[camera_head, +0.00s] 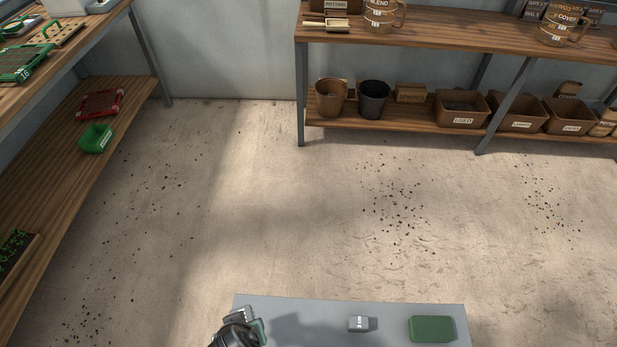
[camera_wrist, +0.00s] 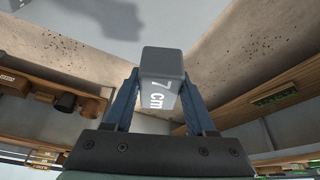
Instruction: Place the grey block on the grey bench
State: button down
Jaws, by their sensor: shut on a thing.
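In the wrist view, my gripper (camera_wrist: 160,92) is shut on a grey block (camera_wrist: 162,64) marked "7 cm". The block sits between the two blue fingers, its lettering facing the camera. In the head view, my gripper (camera_head: 240,325) is at the bottom, over the left end of the grey bench (camera_head: 320,305). The held block is small and partly hidden there. A shadow lies on the bench top to the right of my gripper. The bench's near part is cut off by the frame.
A small light grey piece (camera_head: 358,323) with a label lies on the bench, and a green block (camera_head: 432,329) lies right of it. Wooden shelving (camera_head: 420,127) with pots stands at the back, and another shelf (camera_head: 60,170) at left. The floor between is clear apart from scattered crumbs.

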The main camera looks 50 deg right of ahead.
jog(key=d+m+h+b, duration=0.1)
jog(key=d+m+b, duration=0.2)
jog(key=m, duration=0.1)
jog(key=b, duration=0.2)
send_near(271, 324)
jog(key=shift+m+g+h, duration=0.3)
jog(key=shift+m+g, duration=0.1)
jog(key=x, duration=0.6)
jog(key=shift+w+a, duration=0.2)
jog(key=shift+w, duration=0.2)
jog(key=shift+c, duration=1.1)
grip_release()
